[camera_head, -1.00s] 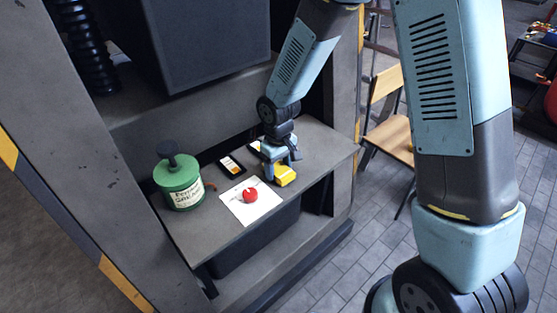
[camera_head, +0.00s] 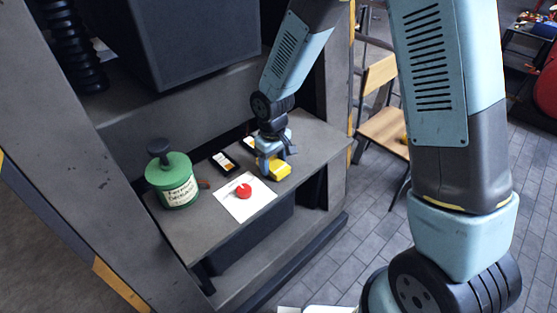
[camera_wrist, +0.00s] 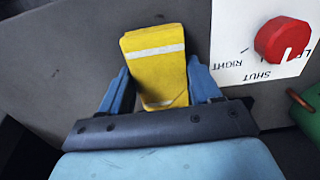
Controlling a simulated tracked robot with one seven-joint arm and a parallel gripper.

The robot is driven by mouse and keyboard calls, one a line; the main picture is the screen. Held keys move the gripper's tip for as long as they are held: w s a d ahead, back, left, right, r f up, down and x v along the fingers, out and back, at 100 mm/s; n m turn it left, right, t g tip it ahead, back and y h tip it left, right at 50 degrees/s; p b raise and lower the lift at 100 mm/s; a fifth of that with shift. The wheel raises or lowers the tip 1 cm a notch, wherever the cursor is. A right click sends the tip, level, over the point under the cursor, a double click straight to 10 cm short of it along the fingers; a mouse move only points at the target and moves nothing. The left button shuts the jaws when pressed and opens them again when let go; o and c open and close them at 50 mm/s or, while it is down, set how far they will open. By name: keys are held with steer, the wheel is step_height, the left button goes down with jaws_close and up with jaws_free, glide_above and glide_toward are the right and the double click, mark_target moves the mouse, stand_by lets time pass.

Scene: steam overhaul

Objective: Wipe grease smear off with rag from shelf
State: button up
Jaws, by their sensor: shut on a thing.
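A yellow rag (camera_head: 280,170), folded with a pale stripe, lies at the shelf (camera_head: 313,150) between my fingers. My gripper (camera_head: 271,166) is shut on it from above. In the wrist view the rag (camera_wrist: 157,65) sits between the two blue fingers (camera_wrist: 159,90) and sticks out beyond them. Whether the rag touches the shelf surface is hard to tell. No grease smear can be made out in these views.
A white card (camera_head: 243,205) with a red knob (camera_head: 243,191) lies left of the rag. A green grease can (camera_head: 176,184) and a dark phone-like object (camera_head: 223,162) stand further left. A wooden chair (camera_head: 385,130) is right of the shelf.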

steer(key=shift+s+a+r, duration=0.15)
steer(key=shift+a+r, duration=0.1)
steer(key=shift+r, duration=3.7)
steer(key=shift+d, duration=0.1)
